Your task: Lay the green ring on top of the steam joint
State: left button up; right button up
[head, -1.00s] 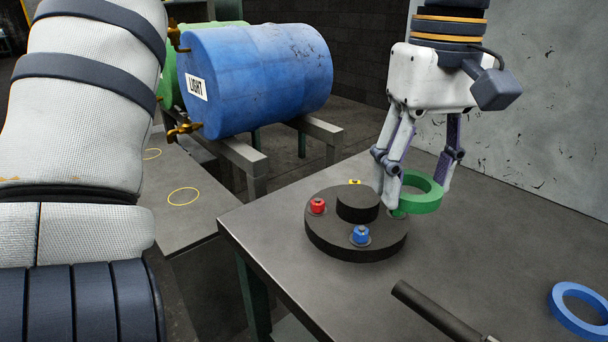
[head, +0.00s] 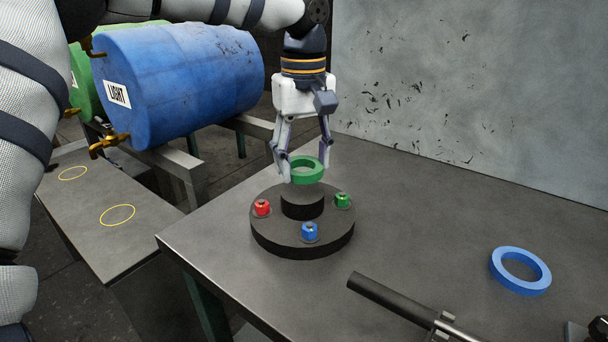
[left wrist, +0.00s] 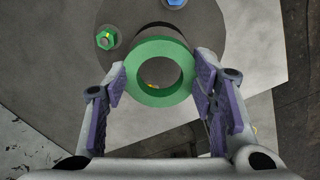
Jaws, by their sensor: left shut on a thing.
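The green ring (head: 308,178) is held flat between the fingers of my left gripper (head: 304,172). In the left wrist view the fingers grip the ring (left wrist: 160,99) from its two sides. The steam joint appears to be the dark round disc (head: 285,239) with a raised black hub (head: 302,208) at its centre. The ring is over the hub and seems slightly above it; whether they touch is hard to tell. In the left wrist view the ring hides much of the hub. My right gripper is not in view.
Red (head: 262,208), blue (head: 310,232) and green (head: 342,200) fittings stand on the disc around the hub. A blue ring (head: 520,284) and a dark rod (head: 385,295) lie to the right on the table.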

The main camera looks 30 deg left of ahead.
aim_at(304, 192)
pick_arm(q)
jog(key=shift+w+a+f, duration=0.15)
jog(key=shift+f, duration=1.85)
jog(key=o, duration=1)
notch_tip(304, 192, up, 12)
jog(key=shift+r+b, duration=0.25)
jog(key=shift+b, duration=0.05)
